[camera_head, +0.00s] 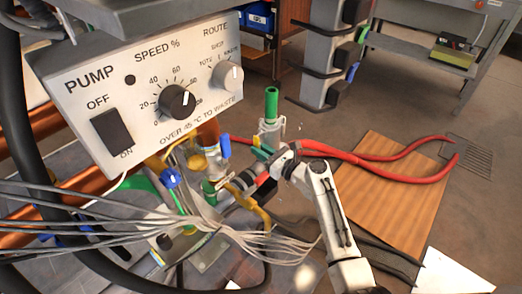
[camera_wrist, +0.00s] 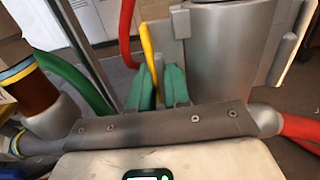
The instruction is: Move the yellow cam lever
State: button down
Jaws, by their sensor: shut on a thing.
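The yellow cam lever (camera_wrist: 148,45) rises from between my green fingertips in the wrist view, beside a large silver cylinder. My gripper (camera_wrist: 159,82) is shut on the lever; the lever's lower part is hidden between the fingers. In the head view my gripper (camera_head: 262,154) is at the upright grey fitting below a green hose end (camera_head: 271,105). A small bit of yellow shows just above the fingers there, and my arm hides part of the fitting.
A pump control box (camera_head: 150,85) hangs at upper left. Grey cables (camera_head: 180,222) and copper pipes crowd the left. A red hose (camera_head: 400,175) loops right over a wooden board (camera_head: 390,200). A green hose (camera_wrist: 70,80) passes left of my fingers. Open floor lies at right.

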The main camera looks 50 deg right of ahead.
jog(key=shift+r, duration=0.1)
jog(key=a+r+m+p, duration=0.1)
jog(key=m+p, duration=0.1)
jog(key=p, duration=0.2)
notch_tip(320, 180, up, 6)
jog(key=a+m+p, duration=0.1)
jog(key=m+p, duration=1.4)
jog(key=p, duration=0.3)
jog(key=shift+a+p, duration=0.35)
jog(key=shift+s, duration=0.1)
jog(key=c, duration=1.4)
grip_release()
jog(key=shift+o, duration=0.2)
